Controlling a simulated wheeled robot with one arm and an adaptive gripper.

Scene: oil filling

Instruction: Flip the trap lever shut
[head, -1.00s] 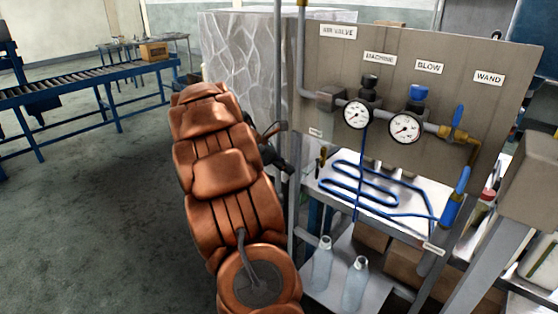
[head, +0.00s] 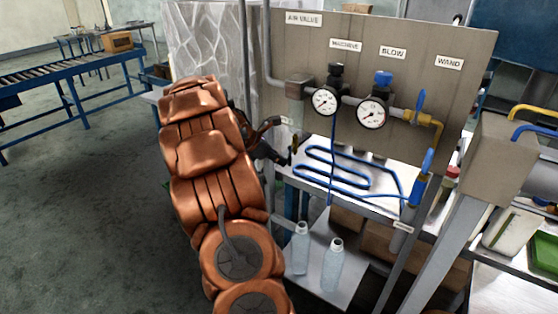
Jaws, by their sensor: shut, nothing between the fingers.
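The trap lever (head: 295,144) is a small yellow and dark handle below the grey block at the panel's left end, under a small white label. It looks roughly upright, leaning slightly. My gripper (head: 286,158) is dark and partly hidden by my copper-coloured arm. It is shut and empty, just left of and slightly below the lever. I cannot tell whether it touches the lever.
The panel (head: 458,85) carries two gauges, knobs and a blue-handled wand valve (head: 420,102). Two clear bottles (head: 332,265) stand on the lower shelf. Open floor lies left.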

